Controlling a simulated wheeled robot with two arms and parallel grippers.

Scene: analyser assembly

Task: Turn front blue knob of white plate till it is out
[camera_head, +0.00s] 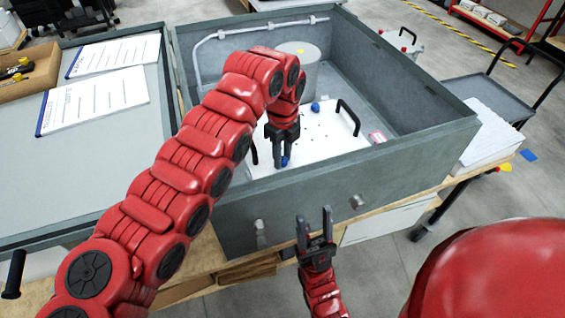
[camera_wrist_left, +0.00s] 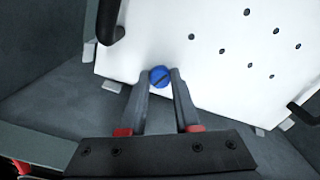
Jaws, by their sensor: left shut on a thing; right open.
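The white plate (camera_head: 325,133) lies inside the grey open box, with small holes and black handles; it also shows in the left wrist view (camera_wrist_left: 215,60). The front blue knob (camera_wrist_left: 159,76) sits at the plate's near edge, with a dark slot across its top. It shows in the head view (camera_head: 285,161) between my left fingertips. My left gripper (camera_head: 281,163) points down and is shut on this knob, one finger on each side. A second blue knob (camera_head: 315,107) is at the plate's far side. My right gripper (camera_head: 315,222) is open and empty outside the box's front wall.
The grey box (camera_head: 340,184) has high walls around the plate. A light grey cylinder (camera_head: 298,68) and a pale pipe (camera_head: 240,31) are at its back. A black handle (camera_head: 348,114) stands up from the plate. Papers (camera_head: 97,102) lie on the left panel.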

